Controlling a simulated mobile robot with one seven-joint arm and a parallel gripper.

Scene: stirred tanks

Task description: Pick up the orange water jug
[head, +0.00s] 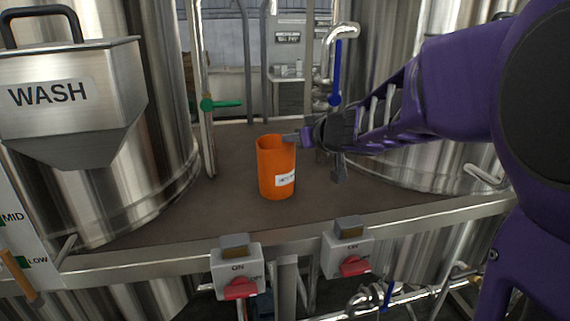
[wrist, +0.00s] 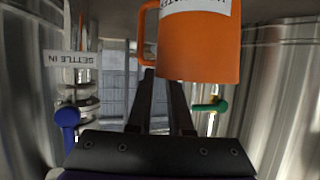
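The orange water jug (head: 276,168) stands upright on the brown deck (head: 228,200) between the tanks, a white label low on its front. In the wrist view the jug (wrist: 200,45) appears upside down at the top, its handle (wrist: 142,32) on the left. My gripper (head: 292,138) reaches in from the right, level with the jug's upper rim. In the wrist view my gripper's two fingers (wrist: 162,76) are apart with a gap between them. Their tips are close to the jug's rim and the lower end of its handle. The jug partly hides the right fingertip; contact cannot be told.
A steel WASH hopper (head: 70,95) and tank stand at left, another tank (head: 400,165) at right. A green-handled valve pipe (head: 205,120) and a blue-handled valve (head: 336,75) rise near the jug. Switch boxes (head: 237,268) line the front rail. The deck before the jug is clear.

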